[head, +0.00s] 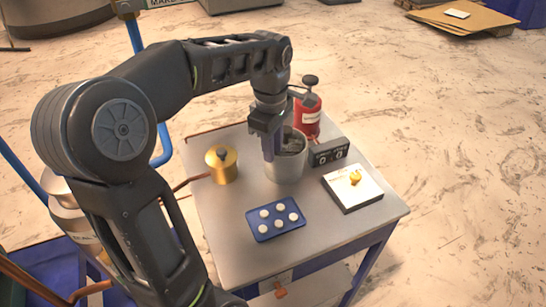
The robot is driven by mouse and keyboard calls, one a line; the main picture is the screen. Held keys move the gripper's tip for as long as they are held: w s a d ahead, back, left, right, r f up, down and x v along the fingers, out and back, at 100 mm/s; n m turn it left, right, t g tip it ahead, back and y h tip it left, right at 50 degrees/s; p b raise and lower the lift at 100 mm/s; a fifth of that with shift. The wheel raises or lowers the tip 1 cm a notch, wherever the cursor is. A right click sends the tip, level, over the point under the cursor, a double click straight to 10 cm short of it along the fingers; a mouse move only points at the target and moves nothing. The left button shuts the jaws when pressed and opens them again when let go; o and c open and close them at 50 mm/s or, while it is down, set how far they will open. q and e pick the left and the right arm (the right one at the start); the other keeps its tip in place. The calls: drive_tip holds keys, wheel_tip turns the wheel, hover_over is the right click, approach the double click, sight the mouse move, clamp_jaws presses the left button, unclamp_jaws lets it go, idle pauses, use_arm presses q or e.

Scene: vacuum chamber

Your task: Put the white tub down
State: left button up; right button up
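The white tub (288,171), greyish in this light and with dark contents, is upright over the middle of the small table (238,232). I cannot tell whether its base touches the tabletop. My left gripper (269,152) comes down from above and is shut on the left side of the tub's rim. One finger shows and the other is hidden. My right gripper is not in view.
Around the tub are a brass pot (222,166), a red canister (307,118), a dark box with dials (328,152), a white-topped box with a yellow knob (352,189) and a blue tray with white discs (275,228). The table's front left is bare.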

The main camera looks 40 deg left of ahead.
use_arm(q)
wheel_tip(320, 180, up, 8)
drive_tip(key=shift+s+f+p, duration=0.15)
drive_tip(key=shift+f+p, duration=0.1)
drive_tip(key=shift+p, duration=0.2)
idle(0.3)
